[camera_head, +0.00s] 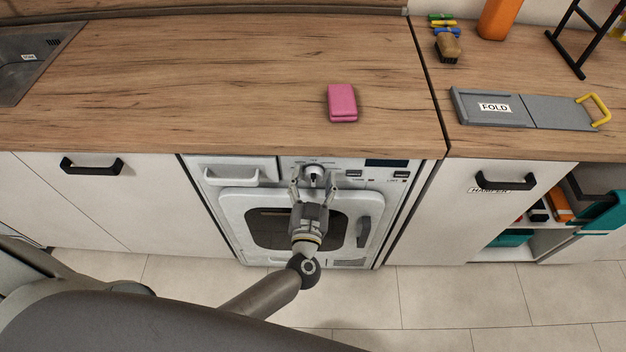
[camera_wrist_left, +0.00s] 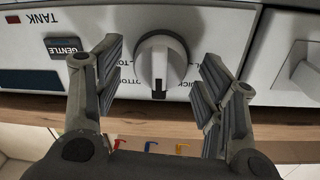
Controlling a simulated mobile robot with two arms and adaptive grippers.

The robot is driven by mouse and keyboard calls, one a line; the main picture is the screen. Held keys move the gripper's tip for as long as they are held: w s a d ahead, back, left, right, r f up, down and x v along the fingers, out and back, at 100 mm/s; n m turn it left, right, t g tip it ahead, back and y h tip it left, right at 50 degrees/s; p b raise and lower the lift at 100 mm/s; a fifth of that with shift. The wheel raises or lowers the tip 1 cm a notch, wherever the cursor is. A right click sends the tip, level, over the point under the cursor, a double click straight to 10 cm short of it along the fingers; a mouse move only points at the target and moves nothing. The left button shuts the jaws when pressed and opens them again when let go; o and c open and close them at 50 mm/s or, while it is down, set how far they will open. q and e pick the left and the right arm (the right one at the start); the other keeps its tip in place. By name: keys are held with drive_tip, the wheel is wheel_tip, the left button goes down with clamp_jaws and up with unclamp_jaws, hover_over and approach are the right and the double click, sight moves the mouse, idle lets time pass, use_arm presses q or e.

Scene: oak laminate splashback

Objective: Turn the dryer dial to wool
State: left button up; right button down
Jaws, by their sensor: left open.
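The white dryer (camera_head: 232,207) stands under the counter. Its dial (camera_head: 314,172) is a round knob on the top panel, and it also shows in the left wrist view (camera_wrist_left: 161,60). A dark pointer mark on the knob points down in the wrist view. Lettering around the dial is partly covered, and I cannot read "wool". My left gripper (camera_head: 313,187) is open, its fingers on either side of the dial with visible gaps; it also shows in the wrist view (camera_wrist_left: 163,66). My right gripper is not in view.
The panel has a GENTLE button (camera_wrist_left: 54,49), a dark display (camera_head: 386,163) and a drawer (camera_head: 231,176) beside the dial. The counter (camera_head: 220,80) overhangs above. A pink folded cloth or sponge (camera_head: 342,102) and a grey FOLD board (camera_head: 493,107) lie on it.

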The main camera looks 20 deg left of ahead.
use_arm(q)
drive_tip(key=c, duration=1)
drive_tip(key=shift+c, duration=0.2)
drive_tip(key=shift+n, duration=0.4)
drive_tip(key=shift+s+f+n, duration=0.1)
drive_tip(key=shift+n, duration=0.5)
drive_tip(key=n, duration=0.4)
drive_tip(key=shift+f+n, duration=0.1)
drive_tip(key=shift+n, duration=0.2)
drive_tip(key=n+b, duration=0.1)
drive_tip(key=n, duration=0.4)
drive_tip(key=shift+a+f+n+b, duration=0.1)
drive_tip(key=shift+f+n+b, duration=0.05)
drive_tip(key=shift+n+b, duration=0.2)
drive_tip(key=shift+n+y+b, duration=0.4)
drive_tip(key=shift+n+b, duration=0.4)
drive_tip(key=shift+n, duration=1.35)
